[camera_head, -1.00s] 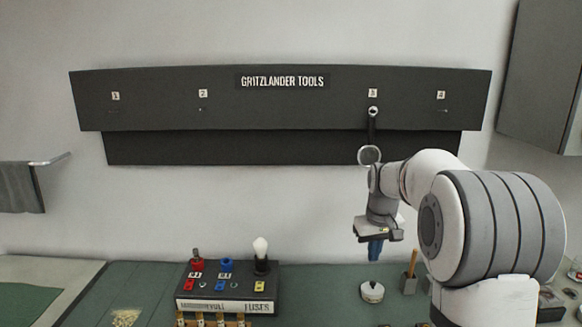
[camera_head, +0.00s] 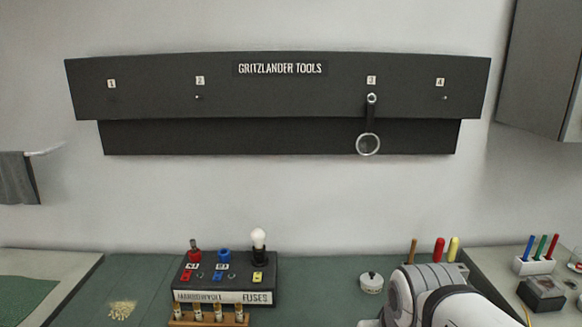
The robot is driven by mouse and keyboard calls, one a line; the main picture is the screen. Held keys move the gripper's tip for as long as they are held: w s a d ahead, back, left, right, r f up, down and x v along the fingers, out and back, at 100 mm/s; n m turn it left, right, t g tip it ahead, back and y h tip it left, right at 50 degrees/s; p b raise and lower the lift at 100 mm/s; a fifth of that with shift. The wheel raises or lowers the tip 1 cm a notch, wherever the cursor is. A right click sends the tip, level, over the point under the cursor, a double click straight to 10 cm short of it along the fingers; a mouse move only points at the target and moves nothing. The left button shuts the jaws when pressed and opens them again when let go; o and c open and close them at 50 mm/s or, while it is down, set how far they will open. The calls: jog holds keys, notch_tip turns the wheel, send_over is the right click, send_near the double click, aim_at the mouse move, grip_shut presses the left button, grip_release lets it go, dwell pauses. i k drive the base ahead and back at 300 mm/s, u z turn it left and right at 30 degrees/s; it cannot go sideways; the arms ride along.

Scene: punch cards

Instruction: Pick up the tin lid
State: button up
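A small round white tin (camera_head: 372,284) stands on the green bench top, right of the fuse box. Its lid (camera_head: 371,275) looks pale with a small dark knob on top, and appears to sit on the tin. My arm shows low at the right, just beside the tin, and covers part of the bench. My gripper is out of the picture, so its fingers and anything in them are hidden.
A fuse box (camera_head: 223,296) with a bulb (camera_head: 259,239) stands left of the tin. A rack of small fuses (camera_head: 208,316) is in front of it. Coloured handles (camera_head: 439,249) rise behind my arm. A magnifier (camera_head: 368,144) hangs on the wall board. Green bench between box and tin is clear.

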aim_at(372, 280)
jog(key=z, duration=0.15)
jog(key=k, duration=0.55)
jog(key=u, duration=1.7)
jog(key=k, duration=0.65)
jog(key=z, duration=1.55)
jog(key=i, duration=1)
